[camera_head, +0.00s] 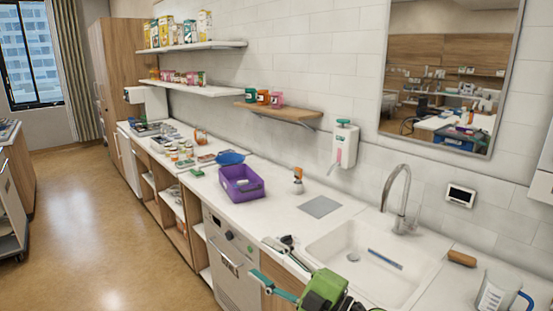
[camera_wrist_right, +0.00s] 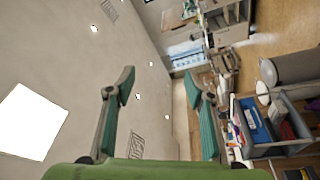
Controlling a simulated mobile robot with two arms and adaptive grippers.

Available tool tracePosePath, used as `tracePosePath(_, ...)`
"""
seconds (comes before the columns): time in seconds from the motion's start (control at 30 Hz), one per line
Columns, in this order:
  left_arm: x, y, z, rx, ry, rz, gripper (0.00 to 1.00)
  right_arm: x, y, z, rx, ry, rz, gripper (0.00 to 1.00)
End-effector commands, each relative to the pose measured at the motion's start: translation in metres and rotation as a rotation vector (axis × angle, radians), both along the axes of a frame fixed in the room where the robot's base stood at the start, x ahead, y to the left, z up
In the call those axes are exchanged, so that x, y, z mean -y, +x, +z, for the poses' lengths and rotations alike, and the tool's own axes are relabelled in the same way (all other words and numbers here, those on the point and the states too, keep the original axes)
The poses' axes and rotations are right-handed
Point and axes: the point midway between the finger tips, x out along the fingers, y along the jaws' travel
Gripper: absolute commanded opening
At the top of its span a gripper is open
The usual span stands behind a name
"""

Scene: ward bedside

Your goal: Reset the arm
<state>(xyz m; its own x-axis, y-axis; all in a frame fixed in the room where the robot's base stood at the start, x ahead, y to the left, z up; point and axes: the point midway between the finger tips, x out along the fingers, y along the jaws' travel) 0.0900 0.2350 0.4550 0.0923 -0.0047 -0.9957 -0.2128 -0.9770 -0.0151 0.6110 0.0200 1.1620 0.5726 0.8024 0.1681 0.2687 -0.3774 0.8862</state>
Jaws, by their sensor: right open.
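My right gripper (camera_head: 262,257) is at the bottom middle of the head view, in front of the counter edge beside the sink. Its green body and two fingers show. In the right wrist view the gripper (camera_wrist_right: 158,82) has its teal-padded fingers spread wide, with nothing between them. Past the fingers that view shows pale ceiling and, sideways, the room. My left gripper does not show in either view.
The white counter (camera_head: 270,215) runs along the wall, with a purple bin (camera_head: 241,184), blue bowl (camera_head: 230,157), sink (camera_head: 345,240) and tall faucet (camera_head: 399,195). A clear jug (camera_head: 495,292) stands at bottom right. Shelves (camera_head: 200,89) hang above. The floor (camera_head: 100,200) at left is open.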

Motion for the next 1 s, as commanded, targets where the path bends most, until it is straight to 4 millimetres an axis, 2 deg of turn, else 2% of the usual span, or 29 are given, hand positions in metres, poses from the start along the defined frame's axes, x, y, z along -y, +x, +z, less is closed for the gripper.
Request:
tracePosePath(0.07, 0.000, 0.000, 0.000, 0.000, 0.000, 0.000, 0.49, 0.020, 0.002, 0.007, -0.063, 0.149, -0.134, 0.49)
tracePosePath(0.17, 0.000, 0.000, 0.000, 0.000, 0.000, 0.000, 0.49, 0.058, 0.006, 0.001, -0.167, 0.294, -0.324, 0.49)
tracePosePath(0.27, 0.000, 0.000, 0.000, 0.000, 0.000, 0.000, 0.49, 0.102, 0.003, -0.025, -0.312, 0.401, -0.516, 0.49)
tracePosePath(0.37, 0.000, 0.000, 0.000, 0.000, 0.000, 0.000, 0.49, 0.145, -0.013, -0.067, -0.489, 0.466, -0.703, 0.49)
tracePosePath(0.47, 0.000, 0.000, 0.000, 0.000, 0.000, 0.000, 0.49, 0.181, -0.045, -0.119, -0.693, 0.489, -0.874, 0.49)
tracePosePath(0.5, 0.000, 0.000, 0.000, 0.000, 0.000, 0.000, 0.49, 0.193, -0.063, -0.142, -0.782, 0.488, -0.938, 0.49)
tracePosePath(0.57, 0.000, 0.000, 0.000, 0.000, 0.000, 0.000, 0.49, 0.208, -0.093, -0.173, -0.915, 0.475, -1.019, 0.49)
tracePosePath(0.6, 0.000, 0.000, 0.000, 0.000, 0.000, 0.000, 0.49, 0.215, -0.114, -0.192, -1.001, 0.460, -1.065, 0.49)
tracePosePath(0.7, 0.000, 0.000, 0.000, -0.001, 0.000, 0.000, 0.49, 0.225, -0.166, -0.227, -1.188, 0.415, -1.147, 0.49)
tracePosePath(0.83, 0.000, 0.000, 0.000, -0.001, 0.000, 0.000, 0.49, 0.228, -0.223, -0.255, -1.377, 0.351, -1.202, 0.49)
tracePosePath(1.0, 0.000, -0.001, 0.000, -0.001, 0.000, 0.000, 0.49, 0.227, -0.288, -0.274, -1.574, 0.268, -1.235, 0.49)
